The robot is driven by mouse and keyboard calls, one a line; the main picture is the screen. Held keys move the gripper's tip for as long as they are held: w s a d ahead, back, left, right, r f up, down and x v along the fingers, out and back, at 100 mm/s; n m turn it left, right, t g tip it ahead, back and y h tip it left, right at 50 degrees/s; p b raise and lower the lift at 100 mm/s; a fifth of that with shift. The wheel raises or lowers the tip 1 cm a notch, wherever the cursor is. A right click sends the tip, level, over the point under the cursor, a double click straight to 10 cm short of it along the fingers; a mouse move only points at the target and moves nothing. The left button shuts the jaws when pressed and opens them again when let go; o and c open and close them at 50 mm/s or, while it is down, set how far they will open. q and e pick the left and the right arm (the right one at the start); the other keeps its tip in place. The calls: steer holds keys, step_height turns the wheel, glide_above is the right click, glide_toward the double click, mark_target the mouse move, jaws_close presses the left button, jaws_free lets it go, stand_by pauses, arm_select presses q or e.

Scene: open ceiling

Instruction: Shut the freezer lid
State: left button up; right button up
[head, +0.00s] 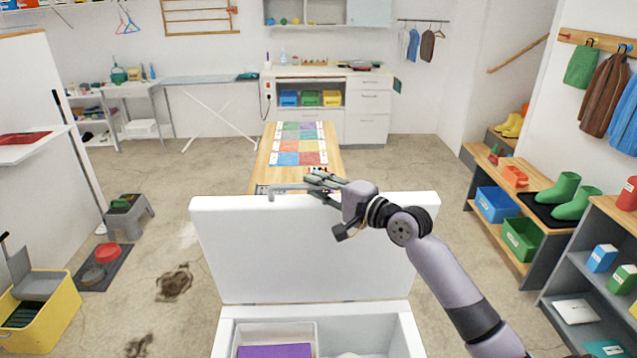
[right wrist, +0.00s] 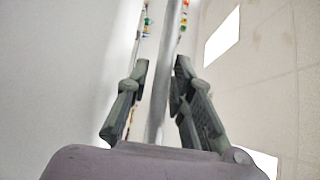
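The white chest freezer (head: 405,335) is at the bottom centre of the head view. Its white lid (head: 315,250) stands raised, with its broad face toward me. A grey bar handle (head: 290,187) runs along the lid's top edge. My right gripper (head: 322,182) is at the right part of this handle. In the right wrist view the handle bar (right wrist: 158,80) passes between the two fingers of my right gripper (right wrist: 160,80). The fingers are apart, with gaps beside the bar; whether the right one touches it I cannot tell. My left gripper is not in view.
Inside the freezer are a white basket (head: 308,333) with a purple item (head: 275,351) and a divider. A wooden table (head: 262,170) with a coloured mat stands behind the lid. A shelf with boots (head: 578,203) is at right. A yellow bin (head: 55,310) is at left.

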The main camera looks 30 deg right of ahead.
steer(key=shift+c, duration=0.5)
jaws_close()
steer(key=shift+f, duration=0.1)
